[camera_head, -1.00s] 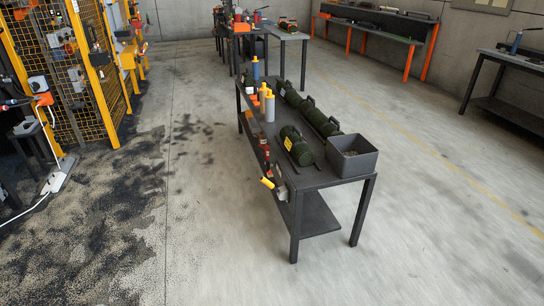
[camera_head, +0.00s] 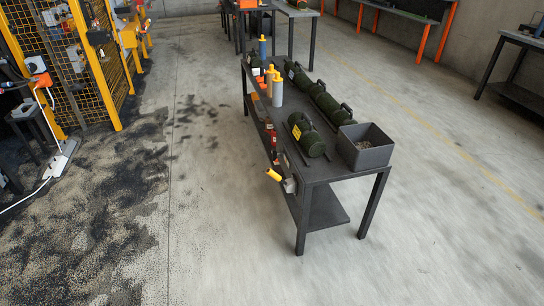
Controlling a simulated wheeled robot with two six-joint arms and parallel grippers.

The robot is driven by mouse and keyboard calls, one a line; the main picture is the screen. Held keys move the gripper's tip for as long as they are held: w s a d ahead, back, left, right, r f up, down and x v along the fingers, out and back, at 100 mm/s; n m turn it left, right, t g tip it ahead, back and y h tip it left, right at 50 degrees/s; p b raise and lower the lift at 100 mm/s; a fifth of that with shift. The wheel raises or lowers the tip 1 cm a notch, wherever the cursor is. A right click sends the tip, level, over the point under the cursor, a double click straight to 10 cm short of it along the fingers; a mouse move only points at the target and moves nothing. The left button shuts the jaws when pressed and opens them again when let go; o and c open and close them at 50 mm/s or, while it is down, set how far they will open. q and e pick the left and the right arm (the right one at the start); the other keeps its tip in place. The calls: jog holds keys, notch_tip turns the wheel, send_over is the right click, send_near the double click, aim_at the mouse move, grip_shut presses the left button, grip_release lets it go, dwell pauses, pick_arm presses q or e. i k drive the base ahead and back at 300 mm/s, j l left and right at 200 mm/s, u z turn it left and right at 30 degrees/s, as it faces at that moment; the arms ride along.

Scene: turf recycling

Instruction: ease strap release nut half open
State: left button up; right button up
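Green rolls (camera_head: 309,141) lie along a dark table (camera_head: 335,171). The nearest one has a yellow label and a handle on top. Several more rolls (camera_head: 325,101) lie in a row behind it. A strap release nut cannot be made out at this distance. A tool with a yellow handle (camera_head: 274,175) sits at the table's left edge, beside a small grey fitting (camera_head: 290,186). Neither of my grippers is in view.
A dark grey bin (camera_head: 365,147) with small pieces in it stands on the table's near right corner. Grey bottles with yellow tops (camera_head: 277,93) stand at its left side. A yellow-framed cage (camera_head: 97,64) is at left, with a white cable (camera_head: 48,178) on the floor. Floor around the table is open.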

aim_at(274, 155)
jog(key=i+l+u, duration=0.25)
jog(key=i+l, duration=0.4)
jog(key=i, duration=0.4)
jog(key=i+l+u, duration=0.25)
jog(key=i+l, duration=0.65)
jog(key=i, duration=0.1)
